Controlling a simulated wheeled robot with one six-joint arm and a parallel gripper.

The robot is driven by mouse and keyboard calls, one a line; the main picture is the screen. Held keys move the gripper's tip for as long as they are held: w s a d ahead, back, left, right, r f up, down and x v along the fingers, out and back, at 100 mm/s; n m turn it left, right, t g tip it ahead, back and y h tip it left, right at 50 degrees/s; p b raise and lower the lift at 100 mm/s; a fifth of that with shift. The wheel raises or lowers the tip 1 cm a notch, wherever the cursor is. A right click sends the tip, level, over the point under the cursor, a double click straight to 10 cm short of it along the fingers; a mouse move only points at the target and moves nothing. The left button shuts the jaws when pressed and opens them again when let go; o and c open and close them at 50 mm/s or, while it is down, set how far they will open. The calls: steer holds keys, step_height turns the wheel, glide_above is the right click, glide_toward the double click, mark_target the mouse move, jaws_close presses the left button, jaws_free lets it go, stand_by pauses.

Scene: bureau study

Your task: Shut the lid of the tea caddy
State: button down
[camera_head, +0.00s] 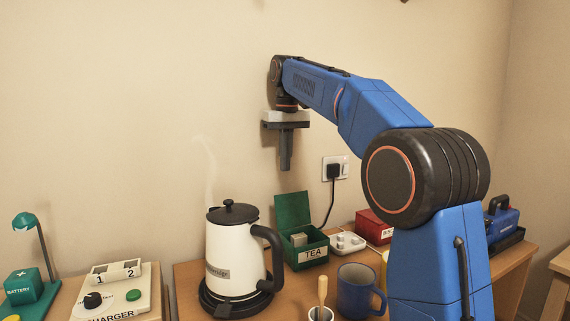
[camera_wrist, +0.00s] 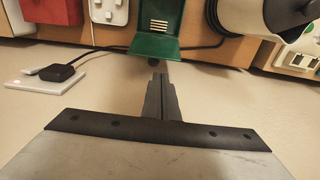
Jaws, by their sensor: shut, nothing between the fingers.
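The tea caddy (camera_head: 309,254) is a green box with a white TEA label, standing on the desk right of the kettle. Its green lid (camera_head: 293,211) stands open, upright at the back edge, and something pale shows inside the box. In the wrist view the caddy's lid (camera_wrist: 155,47) is at the top, beyond the fingertips. My gripper (camera_head: 286,168) points down in the air above the caddy, apart from the lid. Its fingers are together and empty, and they also show in the wrist view (camera_wrist: 159,78).
A white steaming kettle (camera_head: 226,252) stands close left of the caddy. A blue mug (camera_head: 356,292) is in front and a white tray (camera_head: 347,243) is to the right. A red box (camera_head: 374,226) stands behind my arm. A plugged socket (camera_head: 336,168) is on the wall.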

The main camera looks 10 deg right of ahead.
glide_above(290, 209)
steer(key=w, duration=0.3)
steer(key=f, duration=0.5)
steer(key=a+f, duration=0.1)
steer(key=f, duration=0.1)
steer(key=shift+s+f, duration=0.1)
steer(key=shift+f, duration=0.25)
steer(key=shift+s, duration=0.1)
